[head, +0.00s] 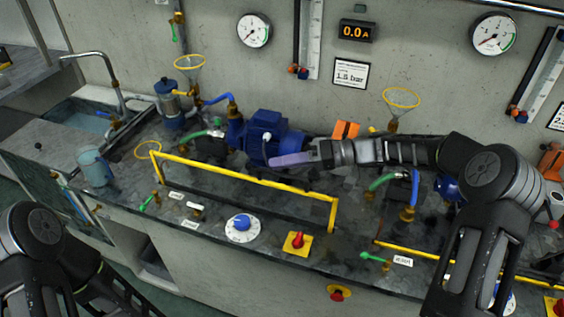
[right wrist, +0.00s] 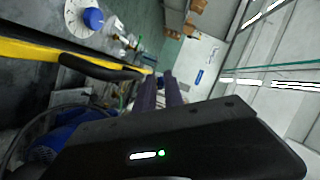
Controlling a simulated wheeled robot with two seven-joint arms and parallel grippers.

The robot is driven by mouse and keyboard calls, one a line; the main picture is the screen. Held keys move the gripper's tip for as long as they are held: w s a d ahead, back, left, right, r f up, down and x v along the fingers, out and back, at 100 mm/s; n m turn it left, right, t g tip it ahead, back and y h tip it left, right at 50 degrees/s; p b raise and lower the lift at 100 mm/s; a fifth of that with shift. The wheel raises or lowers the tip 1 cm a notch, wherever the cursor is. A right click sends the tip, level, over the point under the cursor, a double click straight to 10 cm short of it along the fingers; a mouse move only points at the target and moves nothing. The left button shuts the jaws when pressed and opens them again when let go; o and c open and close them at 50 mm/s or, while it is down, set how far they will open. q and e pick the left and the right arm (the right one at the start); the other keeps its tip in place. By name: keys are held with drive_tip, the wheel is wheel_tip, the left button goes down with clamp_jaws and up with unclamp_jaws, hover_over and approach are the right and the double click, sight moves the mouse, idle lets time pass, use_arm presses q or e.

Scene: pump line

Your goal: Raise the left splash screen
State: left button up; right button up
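The left splash screen (head: 245,179) has a yellow frame on the bench front. Its long top rail stands above the bench on short yellow end posts, with a dark strip along its foot. Its yellow rail and a black bar beside it show at the left of the right wrist view (right wrist: 40,52). My right gripper (head: 285,160) has lilac fingers and points left, behind and above the rail in the head view, apart from it. In the right wrist view its fingers (right wrist: 160,88) show a narrow gap with nothing between them. My left arm shows at lower left; its gripper is out of view.
A blue pump (head: 268,135) sits behind the right gripper. A blue dial (head: 240,227) and a red switch (head: 297,243) are in front of the screen. Another yellow rail (head: 420,252) lies lower at right.

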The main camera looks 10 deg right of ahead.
clamp_jaws()
idle(0.4)
drive_tip(key=shift+c, duration=0.7)
unclamp_jaws()
drive_tip(key=o, duration=0.6)
drive_tip(key=shift+d, duration=0.15)
drive_tip(key=v, duration=0.8)
drive_tip(key=shift+s+d+r+b, duration=0.1)
drive_tip(key=shift+d+r+b, duration=0.05)
drive_tip(key=shift+d+b, duration=0.2)
